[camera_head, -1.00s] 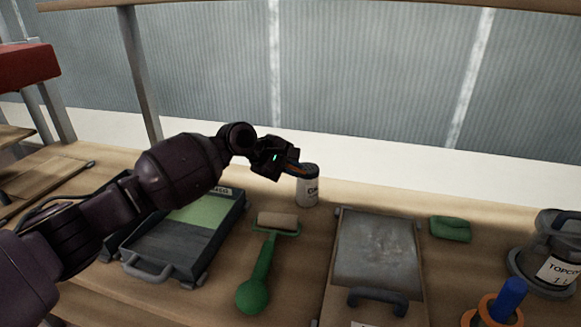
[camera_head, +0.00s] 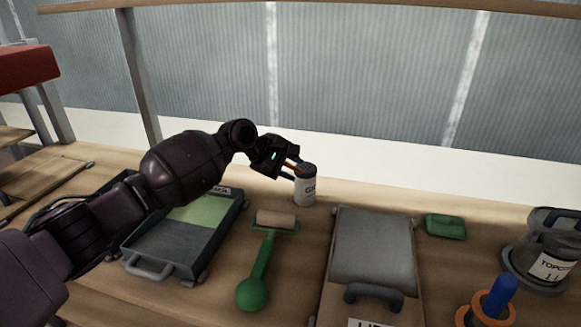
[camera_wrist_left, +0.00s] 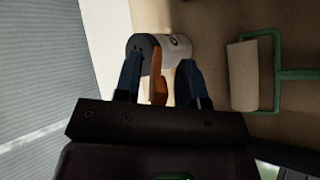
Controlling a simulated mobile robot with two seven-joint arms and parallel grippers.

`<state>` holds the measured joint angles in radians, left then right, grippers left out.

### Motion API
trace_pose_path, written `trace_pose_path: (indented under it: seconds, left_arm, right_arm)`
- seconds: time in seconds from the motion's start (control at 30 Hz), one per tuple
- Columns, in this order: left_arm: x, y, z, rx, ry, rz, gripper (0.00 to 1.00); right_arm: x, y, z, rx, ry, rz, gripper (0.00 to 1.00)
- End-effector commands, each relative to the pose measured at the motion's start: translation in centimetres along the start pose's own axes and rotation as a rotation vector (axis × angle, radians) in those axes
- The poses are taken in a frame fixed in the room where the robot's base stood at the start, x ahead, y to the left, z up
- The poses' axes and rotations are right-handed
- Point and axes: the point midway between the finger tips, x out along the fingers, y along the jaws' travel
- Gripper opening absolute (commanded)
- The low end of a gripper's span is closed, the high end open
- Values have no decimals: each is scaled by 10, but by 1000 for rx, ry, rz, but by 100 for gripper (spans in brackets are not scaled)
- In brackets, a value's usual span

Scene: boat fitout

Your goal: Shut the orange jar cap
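A white jar (camera_head: 305,190) with a dark top and partly readable lettering stands upright at the back of the bench, beyond the roller. It also shows in the left wrist view (camera_wrist_left: 178,52). Its orange cap (camera_wrist_left: 157,72) appears as a thin piece standing edge-on in front of the dark top; it is small in the head view. My left gripper (camera_head: 294,168) is at the jar's top. In the left wrist view, its two blue fingers (camera_wrist_left: 160,78) are apart, one on each side of the cap, with gaps visible. Whether either finger touches the jar is unclear. My right gripper is not in view.
A paint tray (camera_head: 196,262) lies under my left arm. A green-handled roller (camera_head: 263,265) lies in front of the jar. A hatch board (camera_head: 373,250) with a handle, a green block (camera_head: 445,227) and a topcoat can (camera_head: 548,245) are to the right.

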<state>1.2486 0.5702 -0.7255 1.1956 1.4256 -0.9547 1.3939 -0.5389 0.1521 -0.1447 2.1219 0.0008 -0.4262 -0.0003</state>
Motion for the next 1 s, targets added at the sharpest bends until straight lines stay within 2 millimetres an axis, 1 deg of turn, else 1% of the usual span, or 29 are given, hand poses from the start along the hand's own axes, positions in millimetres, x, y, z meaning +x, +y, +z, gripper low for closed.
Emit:
trace_pose_path:
  seconds: [0.17,0.27,0.37,0.5,0.57,0.7,0.83,1.0]
  left_arm:
    - [-2,1,0,1,0,1,37]
    - [-8,2,1,2,1,3,37]
    - [-22,4,2,4,2,3,37]
    - [-48,5,2,5,3,5,37]
    - [-60,5,2,4,3,6,37]
    - [-83,4,2,3,3,4,37]
    - [-98,2,1,3,2,2,37]
    - [-108,1,1,1,0,2,37]
  right_arm:
    - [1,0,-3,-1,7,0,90]
    - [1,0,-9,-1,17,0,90]
    - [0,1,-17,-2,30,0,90]
    - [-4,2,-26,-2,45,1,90]
    - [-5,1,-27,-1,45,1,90]
    - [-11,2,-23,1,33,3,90]
    - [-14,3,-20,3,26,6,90]
    - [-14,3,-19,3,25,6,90]
